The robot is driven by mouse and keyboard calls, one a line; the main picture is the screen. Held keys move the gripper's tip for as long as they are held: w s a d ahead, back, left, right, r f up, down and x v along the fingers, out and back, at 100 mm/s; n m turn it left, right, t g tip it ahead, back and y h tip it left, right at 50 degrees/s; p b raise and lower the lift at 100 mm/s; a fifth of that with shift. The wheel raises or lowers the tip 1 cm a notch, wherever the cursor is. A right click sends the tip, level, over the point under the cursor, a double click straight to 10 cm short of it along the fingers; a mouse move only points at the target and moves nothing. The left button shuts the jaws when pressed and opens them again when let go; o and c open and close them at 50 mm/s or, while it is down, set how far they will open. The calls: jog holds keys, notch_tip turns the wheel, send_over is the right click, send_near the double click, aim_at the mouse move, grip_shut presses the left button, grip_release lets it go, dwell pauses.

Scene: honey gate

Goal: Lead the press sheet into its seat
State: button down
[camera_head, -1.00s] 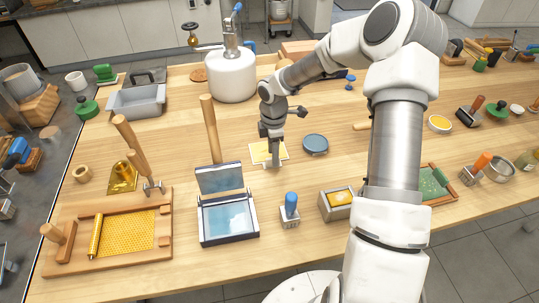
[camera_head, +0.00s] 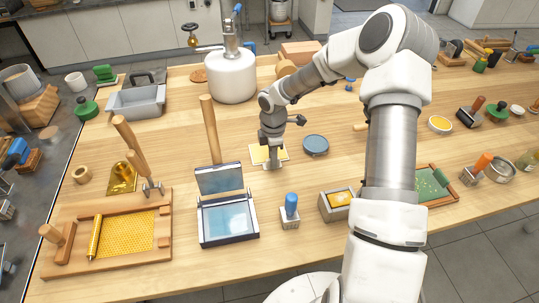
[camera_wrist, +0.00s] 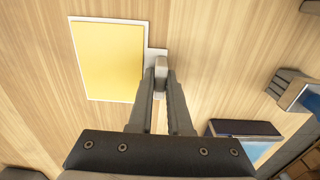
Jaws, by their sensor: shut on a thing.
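The press sheet (camera_wrist: 108,60) is a flat yellow rectangle with a white border and a small white tab at one corner. In the head view the sheet (camera_head: 258,154) is mid-table, partly hidden by my gripper (camera_head: 272,163). In the wrist view my gripper (camera_wrist: 160,78) is shut on a small pale grip block at the tab, beside the sheet. I cannot tell whether the sheet touches the table. An open hinged press (camera_head: 228,222) with pale blue faces and a dark rim stands nearer the front left, its lid (camera_head: 220,179) raised. Its corner (camera_wrist: 243,129) shows at lower right in the wrist view.
A blue-handled stamp (camera_head: 291,207) and a grey box with yellow content (camera_head: 326,207) stand right of the press. A round blue-grey dish (camera_head: 316,145) lies right of my gripper. A wooden upright (camera_head: 210,128) rises behind the press. Bare tabletop lies between sheet and press.

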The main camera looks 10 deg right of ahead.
jog(key=shift+r, duration=0.1)
jog(key=shift+r, duration=0.6)
notch_tip(320, 180, up, 3)
jog(key=shift+w+p, duration=0.1)
jog(key=shift+p, duration=0.25)
jog(key=s+d+r, duration=0.2)
jog(key=d+r, duration=0.1)
jog(key=d, duration=0.2)
jog(key=s+d+r+p, duration=0.1)
jog(key=s+d+r, duration=0.1)
jog(key=d, duration=0.4)
jog(key=shift+r, duration=0.8)
notch_tip(320, 180, up, 5)
jog(key=p, duration=0.5)
jog(key=s+a+b, duration=0.1)
jog(key=s+a, duration=1)
jog(key=a, duration=0.2)
jog(key=s+a, duration=1.1)
jog(key=a, duration=0.2)
jog(key=f+b, duration=0.3)
jog(key=a+f+b, duration=0.1)
jog(key=f+b, duration=0.1)
jog(key=shift+f, duration=0.25)
